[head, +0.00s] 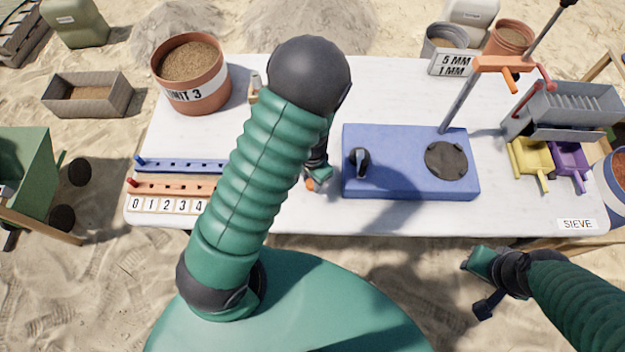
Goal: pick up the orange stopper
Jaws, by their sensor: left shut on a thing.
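The orange stopper (310,184) shows as a small orange patch at the tip of my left gripper (315,180), just left of the blue box on the white table. My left gripper is shut on it, and the jaws and my green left arm hide most of it. Whether the stopper touches the table cannot be made out. My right gripper (482,282) is at the lower right, off the table's front edge and far from the stopper; its jaw opening is unclear.
The blue box (410,188) with a black disc stands right of my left gripper. A blue peg rail (185,165) and an orange rail (170,187) lie left. A terracotta pot (192,95) stands back left. Yellow (535,155) and purple scoops (570,160) sit right.

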